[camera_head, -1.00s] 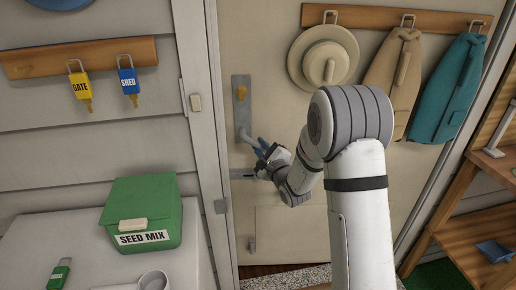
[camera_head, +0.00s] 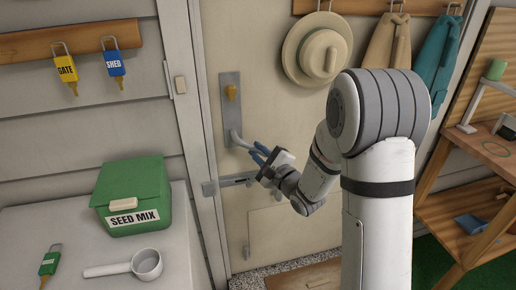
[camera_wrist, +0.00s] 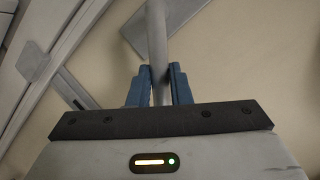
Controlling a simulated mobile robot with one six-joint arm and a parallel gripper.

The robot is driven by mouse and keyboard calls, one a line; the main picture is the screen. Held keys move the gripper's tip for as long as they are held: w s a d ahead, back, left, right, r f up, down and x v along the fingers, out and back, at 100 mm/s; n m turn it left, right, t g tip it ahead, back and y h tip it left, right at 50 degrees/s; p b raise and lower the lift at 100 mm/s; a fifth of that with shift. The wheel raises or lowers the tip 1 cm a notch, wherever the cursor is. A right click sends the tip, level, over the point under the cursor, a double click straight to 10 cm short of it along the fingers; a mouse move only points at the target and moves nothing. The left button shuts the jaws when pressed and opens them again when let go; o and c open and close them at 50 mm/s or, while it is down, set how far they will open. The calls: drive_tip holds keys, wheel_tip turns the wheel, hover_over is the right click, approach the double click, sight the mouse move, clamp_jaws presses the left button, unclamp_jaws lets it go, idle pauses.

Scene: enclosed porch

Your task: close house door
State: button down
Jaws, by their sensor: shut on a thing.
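The house door (camera_head: 275,190) is a cream panel whose left edge now lies close along the white door frame (camera_head: 180,130). I cannot tell whether it is fully flush. A grey lever handle (camera_head: 236,138) sits on a metal plate with a yellow knob above it. A bolt (camera_head: 238,180) below it is almost level with a grey block (camera_head: 210,188) on the frame. My gripper (camera_head: 258,153) has blue fingers and is shut on the lever. In the wrist view the lever bar (camera_wrist: 157,45) runs between the fingers (camera_wrist: 157,85).
A counter (camera_head: 60,225) at the left holds a green seed box (camera_head: 133,195) and a scoop (camera_head: 146,263). Wooden shelves (camera_head: 460,215) stand at the right. A mat (camera_head: 300,276) lies below the door.

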drive_tip(key=shift+s+f, duration=0.2)
drive_tip(key=shift+s, duration=0.05)
drive_tip(key=c, duration=1.8)
unclamp_jaws()
drive_tip(key=o, duration=0.3)
drive_tip(key=shift+s+r, duration=0.2)
drive_tip(key=shift+s, duration=0.1)
drive_tip(key=shift+o, duration=0.8)
drive_tip(key=shift+w, duration=0.1)
drive_tip(key=v, duration=0.7)
drive_tip(key=shift+s+d+b, duration=0.25)
drive_tip(key=shift+s+b, duration=0.05)
